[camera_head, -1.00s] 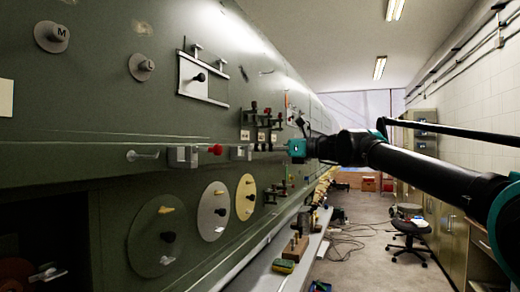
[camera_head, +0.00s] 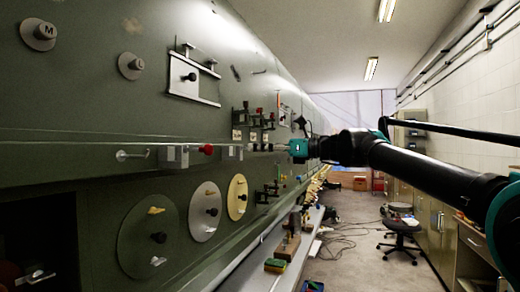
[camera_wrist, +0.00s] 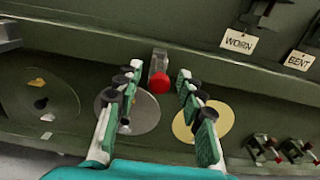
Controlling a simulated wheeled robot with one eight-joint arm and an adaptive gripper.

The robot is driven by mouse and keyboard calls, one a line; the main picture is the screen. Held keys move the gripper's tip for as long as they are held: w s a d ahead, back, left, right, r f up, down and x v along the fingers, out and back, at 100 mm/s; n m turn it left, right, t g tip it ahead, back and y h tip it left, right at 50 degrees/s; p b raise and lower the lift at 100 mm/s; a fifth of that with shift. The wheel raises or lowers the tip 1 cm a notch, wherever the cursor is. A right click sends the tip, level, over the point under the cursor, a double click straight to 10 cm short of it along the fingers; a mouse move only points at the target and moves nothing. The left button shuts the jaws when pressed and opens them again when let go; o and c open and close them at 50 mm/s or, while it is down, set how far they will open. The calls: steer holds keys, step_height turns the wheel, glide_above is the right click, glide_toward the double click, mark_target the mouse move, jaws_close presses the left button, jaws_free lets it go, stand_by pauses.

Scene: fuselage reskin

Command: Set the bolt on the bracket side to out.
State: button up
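A bolt with a red knob (camera_head: 207,149) sits on the green fuselage wall, between a grey block (camera_head: 174,156) on its left and another grey block (camera_head: 231,152) on its right. In the wrist view the red knob (camera_wrist: 159,83) shows end-on below a grey block (camera_wrist: 159,61). My gripper (camera_wrist: 158,78) is open, its green-padded fingers on either side of the knob in the picture, with clear gaps. In the head view my gripper (camera_head: 292,148) appears to the right of the blocks, apart from the knob. Whether the bolt is in or out is unclear.
Three round discs, dark (camera_head: 148,237), grey (camera_head: 206,211) and yellow (camera_head: 237,197), sit below the bolt. Small brackets (camera_head: 254,124) are above right, near tags reading WORN (camera_wrist: 239,41) and BENT (camera_wrist: 300,60). A stool (camera_head: 402,228) stands on the floor at right.

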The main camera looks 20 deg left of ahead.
steer(key=shift+d, duration=0.1)
steer(key=d, duration=1.1)
steer(key=shift+s+d, duration=0.4)
steer(key=shift+s, duration=0.05)
steer(key=s+d+f+n+t+h, duration=0.1)
steer(key=d+f+n+h, duration=0.2)
steer(key=f, duration=0.9)
steer(key=s+d+f+n+h, duration=0.1)
steer(key=d+f+n+h, duration=0.25)
steer(key=f, duration=0.85)
steer(key=s+d+f+n+t+h, duration=0.1)
steer(key=d+f+n+h, duration=0.15)
steer(key=f, duration=0.95)
steer(key=s+d+f+n+h, duration=0.4)
steer(key=s+d+f, duration=0.3)
steer(key=d+f, duration=0.3)
steer(key=s+d+f+n+t+h, duration=0.1)
steer(key=s+d+f+n+h, duration=0.4)
steer(key=d+f, duration=0.6)
step_height(320, 180, down, 6)
steer(key=s, duration=0.2)
steer(key=shift+s+n, duration=0.35)
steer(key=shift+n, duration=0.05)
steer(key=shift+r, duration=0.1)
